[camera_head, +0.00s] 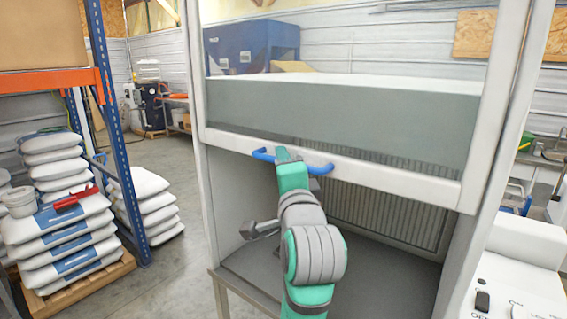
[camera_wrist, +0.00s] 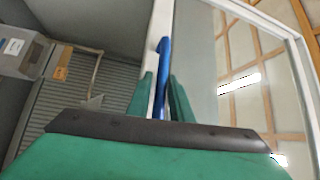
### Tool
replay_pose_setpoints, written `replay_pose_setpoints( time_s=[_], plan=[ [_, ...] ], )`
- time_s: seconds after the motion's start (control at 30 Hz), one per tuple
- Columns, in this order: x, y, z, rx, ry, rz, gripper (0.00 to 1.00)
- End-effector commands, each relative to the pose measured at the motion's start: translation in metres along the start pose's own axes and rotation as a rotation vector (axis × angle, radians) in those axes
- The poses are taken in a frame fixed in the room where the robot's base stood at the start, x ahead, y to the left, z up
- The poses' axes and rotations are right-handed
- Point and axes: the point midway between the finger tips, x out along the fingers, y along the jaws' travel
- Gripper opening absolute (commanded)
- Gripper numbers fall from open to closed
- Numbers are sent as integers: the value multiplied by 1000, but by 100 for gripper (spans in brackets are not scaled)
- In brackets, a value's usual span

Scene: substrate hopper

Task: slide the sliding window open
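The sliding window (camera_head: 330,120) is a clear pane in a white frame on the front of a tall cabinet. Its white bottom rail carries a blue bar handle (camera_head: 292,161). A wide gap below the rail shows the cabinet's inside. My gripper (camera_head: 283,154) is at the handle's middle, partly hidden by my arm. In the wrist view, my two green fingers (camera_wrist: 162,92) stand on either side of the blue handle (camera_wrist: 160,85), with narrow gaps visible between them and the bar. The window frame (camera_wrist: 156,40) lies just behind. I cannot tell whether either finger touches the handle.
The cabinet's grey worktop (camera_head: 260,270) and ribbed back panel (camera_head: 390,215) show below the window. A white machine (camera_head: 520,265) stands close at the right. Stacked white sacks (camera_head: 60,225) and a blue rack post (camera_head: 117,130) stand left. Open floor lies between.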

Motion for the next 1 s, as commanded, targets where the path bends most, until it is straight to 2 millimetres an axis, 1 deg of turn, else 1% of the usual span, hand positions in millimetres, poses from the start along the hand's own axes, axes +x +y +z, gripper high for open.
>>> replay_pose_setpoints(
  time_s=[0.17, 0.27, 0.5, 0.7, 0.83, 1.0],
  plan=[
    [-5, 0, -1, 0, 1, 0, 20],
    [-17, 0, -1, -1, 2, -2, 20],
    [-62, -1, -1, -1, 2, -3, 20],
    [-92, 0, -1, 0, 2, -1, 20],
    [-104, 0, -1, 0, 1, 0, 20],
    [-108, 0, 0, 0, 1, 0, 20]
  ],
)
